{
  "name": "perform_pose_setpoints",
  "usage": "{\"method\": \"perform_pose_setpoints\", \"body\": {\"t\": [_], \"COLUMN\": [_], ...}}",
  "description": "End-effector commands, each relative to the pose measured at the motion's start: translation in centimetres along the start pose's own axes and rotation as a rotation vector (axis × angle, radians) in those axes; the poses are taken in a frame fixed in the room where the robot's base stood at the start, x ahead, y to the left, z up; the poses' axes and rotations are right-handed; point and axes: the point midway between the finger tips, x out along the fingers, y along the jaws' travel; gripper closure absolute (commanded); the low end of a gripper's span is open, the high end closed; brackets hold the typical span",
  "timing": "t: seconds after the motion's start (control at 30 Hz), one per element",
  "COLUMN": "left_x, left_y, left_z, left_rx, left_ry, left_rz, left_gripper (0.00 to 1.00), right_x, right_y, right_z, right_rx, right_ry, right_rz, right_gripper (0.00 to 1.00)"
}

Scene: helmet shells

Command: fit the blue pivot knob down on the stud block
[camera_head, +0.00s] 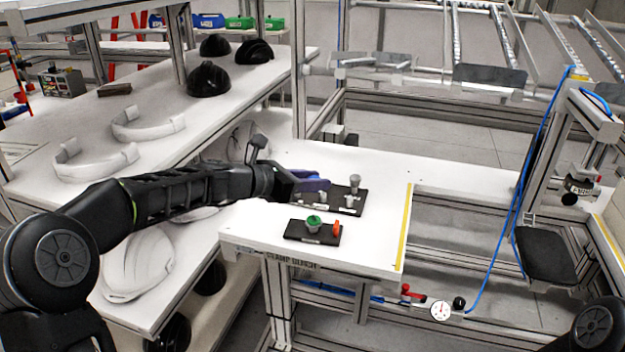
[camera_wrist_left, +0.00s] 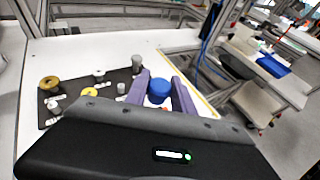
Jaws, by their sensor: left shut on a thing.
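The blue pivot knob (camera_wrist_left: 160,87) sits between the purple fingers of my left gripper (camera_wrist_left: 161,92) in the left wrist view. In the head view my left gripper (camera_head: 318,182) reaches over the rear black plate (camera_head: 358,208), and the knob cannot be made out there. The rear plate carries several grey upright parts, one of them a taller post (camera_head: 354,181). I cannot tell which of these is the stud block. In the wrist view, a grey cylinder (camera_wrist_left: 137,62) stands left of the fingers. My right gripper is out of view.
A smaller black plate (camera_head: 296,235) with a green knob (camera_head: 314,222) and an orange part (camera_head: 336,229) lies toward the table's front. The white table (camera_head: 375,252) is bare by its yellow-striped right edge. Helmet shells (camera_head: 208,80) sit on the left bench.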

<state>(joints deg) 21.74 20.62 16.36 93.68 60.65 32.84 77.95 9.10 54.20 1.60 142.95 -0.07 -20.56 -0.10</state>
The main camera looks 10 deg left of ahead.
Motion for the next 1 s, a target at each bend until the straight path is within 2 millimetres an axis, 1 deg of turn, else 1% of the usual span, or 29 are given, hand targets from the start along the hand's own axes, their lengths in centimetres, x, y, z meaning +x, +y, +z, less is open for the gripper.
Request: {"method": "perform_pose_setpoints", "body": {"t": [0.13, 0.37, 0.7, 0.83, 1.0], "left_x": [-0.1, 0.5, 1.6, 1.9, 2.0], "left_y": [0.0, 0.0, 0.0, 0.0, 0.0], "left_z": [0.1, -1.6, -4.5, -5.2, -5.5], "left_rx": [-0.001, -0.001, -0.002, -0.001, -0.002], "left_ry": [0.000, 0.001, 0.001, 0.001, 0.001], "left_rz": [0.001, 0.002, 0.002, 0.002, 0.002], "left_gripper": [1.00, 1.00, 1.00, 1.00, 1.00], "right_x": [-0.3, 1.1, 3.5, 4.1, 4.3], "right_y": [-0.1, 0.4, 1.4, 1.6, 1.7], "right_z": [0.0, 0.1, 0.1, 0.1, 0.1], "right_rx": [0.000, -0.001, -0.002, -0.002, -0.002], "right_ry": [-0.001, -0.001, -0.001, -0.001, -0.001], "right_rz": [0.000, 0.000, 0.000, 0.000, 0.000], "right_gripper": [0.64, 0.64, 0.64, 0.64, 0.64]}}
